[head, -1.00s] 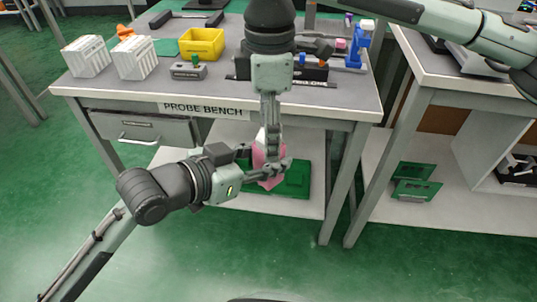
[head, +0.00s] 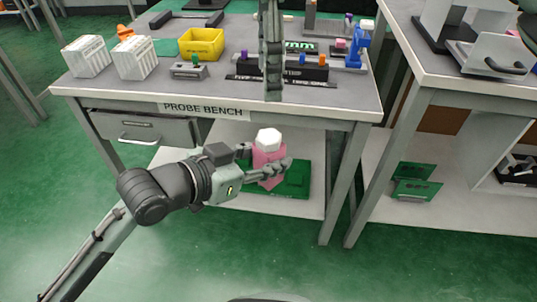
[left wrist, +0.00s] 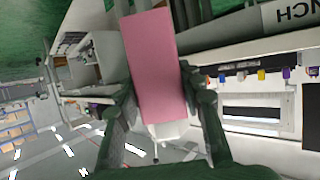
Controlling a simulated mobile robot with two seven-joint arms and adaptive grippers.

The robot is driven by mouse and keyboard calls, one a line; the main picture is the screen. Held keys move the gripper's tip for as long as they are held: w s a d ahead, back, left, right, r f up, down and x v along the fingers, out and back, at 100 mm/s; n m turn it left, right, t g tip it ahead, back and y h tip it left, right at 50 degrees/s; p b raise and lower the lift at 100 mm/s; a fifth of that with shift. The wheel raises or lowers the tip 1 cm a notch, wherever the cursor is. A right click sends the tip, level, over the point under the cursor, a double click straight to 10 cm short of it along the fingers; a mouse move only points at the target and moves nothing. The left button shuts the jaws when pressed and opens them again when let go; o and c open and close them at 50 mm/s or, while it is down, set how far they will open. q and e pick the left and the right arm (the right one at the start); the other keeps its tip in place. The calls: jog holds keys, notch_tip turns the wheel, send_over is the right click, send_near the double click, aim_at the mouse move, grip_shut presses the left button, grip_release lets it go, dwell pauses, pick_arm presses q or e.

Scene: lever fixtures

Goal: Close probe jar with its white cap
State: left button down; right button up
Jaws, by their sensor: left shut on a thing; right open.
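The probe jar (head: 267,157) is pink and stands about upright in front of the bench. It also shows large in the left wrist view (left wrist: 154,60). My left gripper (head: 268,164) is shut on it, one finger on each side. The white cap (head: 268,138) sits on top of the jar. In the left wrist view the cap (left wrist: 168,131) shows at the jar's lower end in the picture. How tightly it is seated cannot be told. My right gripper (head: 273,97) is above the jar and cap, apart from them, pointing down, open and empty.
The probe bench (head: 225,92) holds a yellow bin (head: 201,44), two white boxes, a black rack (head: 290,70) and a blue stand (head: 354,50). A green tray (head: 296,180) lies on the lower shelf behind the jar. Another table stands at the right. The floor in front is clear.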

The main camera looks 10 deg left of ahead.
jog(key=shift+r, duration=0.1)
jog(key=w+a+f+m+t+y, duration=0.25)
jog(key=w+a+f+m, duration=0.2)
jog(key=f, duration=0.25)
jog(key=w+a+f+m+t+y, duration=0.1)
jog(key=w+a+f+m+y, duration=0.3)
jog(key=f, duration=0.3)
jog(key=w+d+f+m+t+h, duration=0.25)
jog(key=w+d+f+m, duration=0.25)
jog(key=d+f+m, duration=0.5)
jog(key=s+d+f+h, duration=0.1)
jog(key=s+d+f, duration=0.4)
jog(key=d+f, duration=0.3)
jog(key=s+d+f+h, duration=0.1)
jog(key=s+d+f, duration=0.45)
jog(key=f, duration=0.45)
jog(key=s+d+f+g+h, duration=0.1)
jog(key=s+d+f, duration=0.3)
jog(key=s+d, duration=0.4)
jog(key=s+d+f+g+h, duration=0.2)
jog(key=s+d+f, duration=0.2)
jog(key=s+d, duration=0.4)
jog(key=shift+s+d, duration=0.35)
jog(key=shift+s, duration=0.65)
